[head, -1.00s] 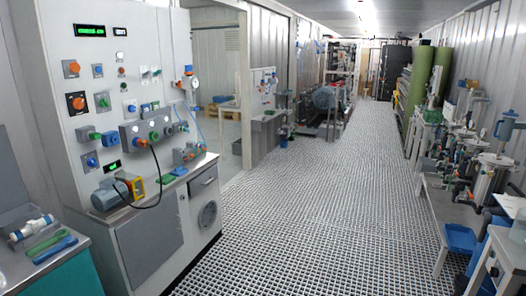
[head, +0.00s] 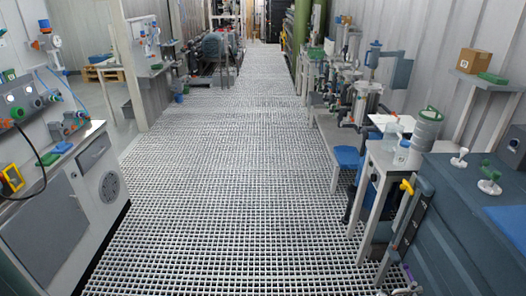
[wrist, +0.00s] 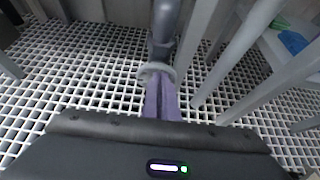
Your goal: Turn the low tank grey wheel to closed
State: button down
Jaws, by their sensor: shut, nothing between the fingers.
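In the wrist view, my gripper (wrist: 161,88) shows as two purple fingers reaching forward from a dark housing. The fingers are together, with nothing between them. A light grey ring-shaped part (wrist: 147,71), which looks like a small grey wheel, shows at the fingertips, in front of a dark grey upright pipe (wrist: 166,22). The fingers hide part of the ring. I cannot tell whether they touch it or how far it is turned. In the head view, upright vessels (head: 365,100) stand along the right wall.
White grating floor (head: 210,180) runs clear down the middle. A small table (head: 380,156) with bottles and a dark blue bench (head: 455,215) stand at right. A grey cabinet (head: 50,225) stands at left. Table legs (wrist: 222,60) rise close to the fingers' right in the wrist view.

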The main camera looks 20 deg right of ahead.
jog(key=shift+w, duration=0.1)
jog(key=a, duration=0.1)
jog(key=w+a, duration=0.1)
jog(key=a, duration=0.1)
jog(key=w+a, duration=0.1)
jog(key=a, duration=0.1)
jog(key=shift+w+a, duration=0.15)
dwell(0.3)
